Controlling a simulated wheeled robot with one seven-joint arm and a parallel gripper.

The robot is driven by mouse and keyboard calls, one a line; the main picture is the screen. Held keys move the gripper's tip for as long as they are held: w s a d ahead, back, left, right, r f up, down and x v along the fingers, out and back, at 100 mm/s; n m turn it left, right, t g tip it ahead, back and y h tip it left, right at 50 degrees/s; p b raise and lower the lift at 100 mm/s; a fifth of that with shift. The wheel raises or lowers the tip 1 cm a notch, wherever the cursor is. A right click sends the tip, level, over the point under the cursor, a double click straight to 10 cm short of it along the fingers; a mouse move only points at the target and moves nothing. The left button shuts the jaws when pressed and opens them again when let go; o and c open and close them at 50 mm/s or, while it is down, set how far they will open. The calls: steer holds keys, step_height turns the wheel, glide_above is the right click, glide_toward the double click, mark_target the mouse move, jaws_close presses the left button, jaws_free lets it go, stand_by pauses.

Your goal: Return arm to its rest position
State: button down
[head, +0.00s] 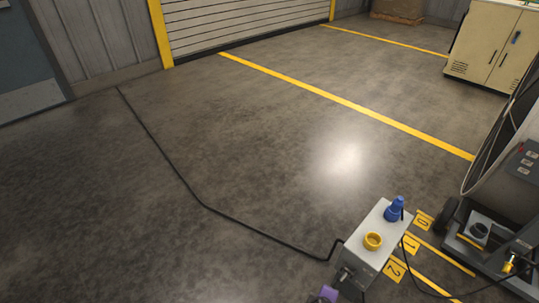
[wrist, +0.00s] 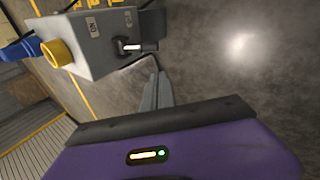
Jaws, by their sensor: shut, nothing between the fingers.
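My gripper (wrist: 158,78) shows in the wrist view with its two grey fingers together and nothing between them. Its purple housing (wrist: 180,150) fills the bottom of that view. In the head view a purple piece of my arm (head: 328,293) shows at the bottom edge, just below a light grey box (head: 378,228). The box also shows at the upper left of the wrist view (wrist: 95,52). The fingertips appear close to the box, but I cannot tell the exact gap.
The box has a yellow ring (head: 373,240) and a blue connector (head: 395,209) on top. A black cable (head: 205,206) runs from it across the floor. Numbered yellow plates (head: 411,245) lie beside it. Dark equipment (head: 480,235) stands at right. The floor at left is open.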

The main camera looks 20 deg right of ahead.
steer(key=w+a+r+m+t+y, duration=0.1)
steer(key=w+a+r+t, duration=0.15)
steer(key=w+r, duration=0.2)
steer(key=s+a+r+m+t+y, duration=0.1)
steer(key=a+r+m+t+y, duration=0.1)
steer(key=a+r+t, duration=0.5)
steer(key=s+a+r+m+t+y, duration=0.15)
steer(key=s+r+m, duration=0.25)
steer(key=s+r, duration=2.05)
step_height(320, 180, up, 14)
steer(key=p, duration=1.3)
steer(key=shift+w+d+f+y, duration=0.25)
steer(key=shift+w+y, duration=0.2)
